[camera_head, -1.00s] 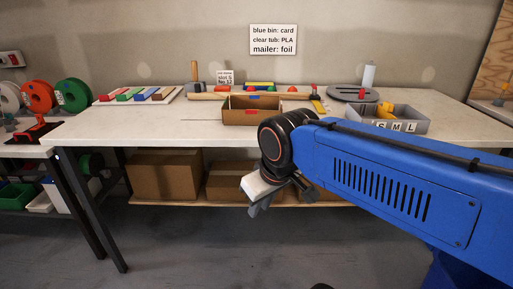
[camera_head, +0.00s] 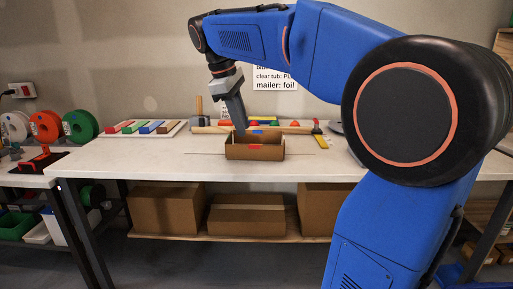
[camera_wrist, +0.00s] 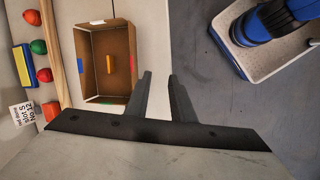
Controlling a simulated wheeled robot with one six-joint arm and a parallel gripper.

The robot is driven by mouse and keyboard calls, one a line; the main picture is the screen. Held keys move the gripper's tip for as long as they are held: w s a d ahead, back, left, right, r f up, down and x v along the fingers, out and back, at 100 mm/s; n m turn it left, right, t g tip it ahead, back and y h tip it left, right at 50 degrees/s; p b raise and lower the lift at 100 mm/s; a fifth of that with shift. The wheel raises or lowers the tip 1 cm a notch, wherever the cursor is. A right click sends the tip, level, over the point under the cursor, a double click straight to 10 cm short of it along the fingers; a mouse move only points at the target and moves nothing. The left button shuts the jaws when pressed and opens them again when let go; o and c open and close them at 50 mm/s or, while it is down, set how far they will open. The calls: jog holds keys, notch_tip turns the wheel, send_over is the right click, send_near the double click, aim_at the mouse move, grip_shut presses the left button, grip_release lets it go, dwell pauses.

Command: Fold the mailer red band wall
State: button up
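The mailer (camera_head: 268,152) is an open brown cardboard box on the workbench. Its red band (camera_head: 254,147) is on the near wall and a blue band (camera_head: 257,132) is on the far wall. In the wrist view the mailer (camera_wrist: 88,84) shows from above, with the red band (camera_wrist: 132,62) on its right wall and a yellow-orange piece (camera_wrist: 110,64) inside. The walls look upright. My gripper (camera_head: 240,130) points down above the mailer's left side. In the wrist view its fingers (camera_wrist: 160,75) are apart and empty, below and right of the mailer; contact is not visible.
A wooden bar (camera_head: 204,130) and coloured pieces lie behind the mailer. A tray of coloured blocks (camera_head: 143,128) and spools (camera_head: 46,125) are at left. The bench's front left (camera_head: 120,158) is clear. My arm hides the bench's right side.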

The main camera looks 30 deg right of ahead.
jog(key=n+g+h, duration=0.1)
jog(key=n+g, duration=0.1)
send_near(256, 146)
jog(key=x, duration=1)
jog(key=shift+d+f, duration=0.1)
jog(key=shift+d, duration=0.05)
jog(key=shift+c, duration=0.4)
grip_shut()
